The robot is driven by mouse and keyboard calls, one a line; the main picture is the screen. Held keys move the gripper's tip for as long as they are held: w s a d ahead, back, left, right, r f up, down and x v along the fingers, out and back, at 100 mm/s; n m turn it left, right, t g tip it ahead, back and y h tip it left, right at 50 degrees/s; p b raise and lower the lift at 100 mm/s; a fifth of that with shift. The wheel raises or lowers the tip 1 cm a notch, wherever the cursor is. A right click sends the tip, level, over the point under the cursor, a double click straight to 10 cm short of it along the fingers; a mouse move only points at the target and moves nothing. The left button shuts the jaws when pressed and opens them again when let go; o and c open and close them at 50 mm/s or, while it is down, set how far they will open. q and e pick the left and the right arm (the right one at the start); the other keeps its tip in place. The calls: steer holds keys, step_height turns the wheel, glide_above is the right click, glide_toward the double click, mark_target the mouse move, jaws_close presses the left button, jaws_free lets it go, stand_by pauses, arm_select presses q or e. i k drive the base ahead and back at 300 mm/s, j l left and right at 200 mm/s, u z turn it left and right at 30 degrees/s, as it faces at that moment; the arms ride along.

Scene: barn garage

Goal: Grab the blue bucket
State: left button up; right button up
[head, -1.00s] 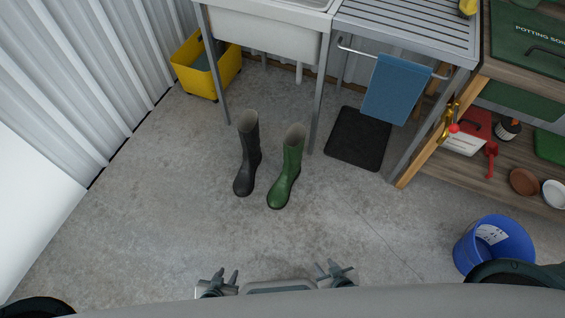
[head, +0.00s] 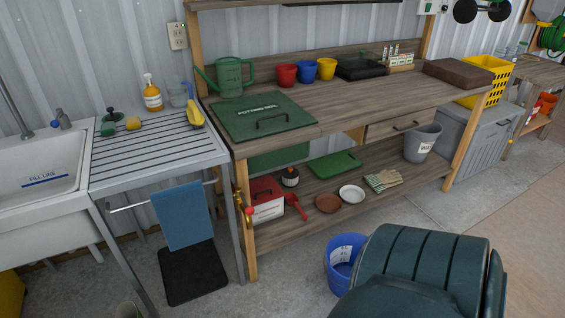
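The blue bucket (head: 342,270) stands upright on the concrete floor, in front of the wooden potting bench, right of the middle of the head view. Its open top faces up, and a white label shows inside. Its lower right side is hidden behind a dark green padded form. Neither of my grippers is in view, so nothing of mine is seen touching the bucket.
The dark green ribbed, seat-like form (head: 420,262) fills the lower right beside the bucket. The potting bench (head: 345,200) stands behind it. A metal drainboard (head: 150,160) and black mat (head: 192,272) are left. Floor between mat and bucket is clear.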

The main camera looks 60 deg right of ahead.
mark_target(341, 252)
steer(key=z, duration=2.45)
steer(key=i+l+u, duration=0.35)
steer(key=i+l, duration=0.9)
steer(key=i, duration=0.05)
